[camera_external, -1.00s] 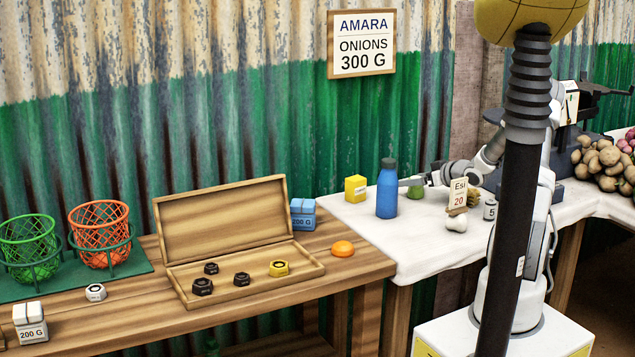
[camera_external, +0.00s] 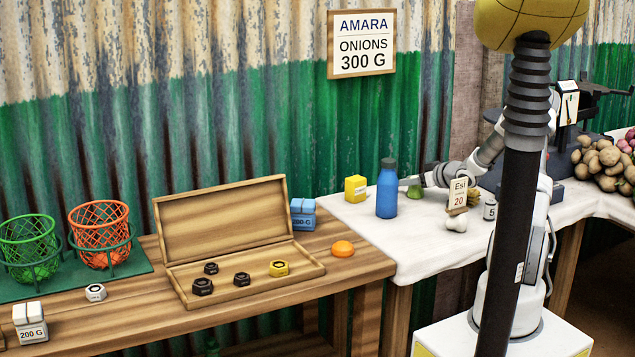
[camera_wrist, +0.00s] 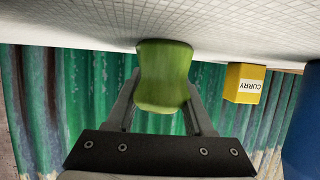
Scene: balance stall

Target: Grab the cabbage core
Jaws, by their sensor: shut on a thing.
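The cabbage core is a small green lump (camera_external: 415,191) on or just above the white cloth, right of the blue bottle in the outside view. In the wrist view the green core (camera_wrist: 164,75) sits between my two fingers, its end against or close to the cloth. My gripper (camera_external: 418,183) is shut on it; the wrist view also shows the gripper (camera_wrist: 163,92) with a finger on each side. I cannot tell whether the core is clear of the cloth.
The blue bottle (camera_external: 387,190) stands close left of the core, with a yellow curry box (camera_external: 355,188) beyond it. The Esi price card (camera_external: 458,196), a white bulb-shaped item (camera_external: 457,222) and a weight marked 5 (camera_external: 490,209) are to the right.

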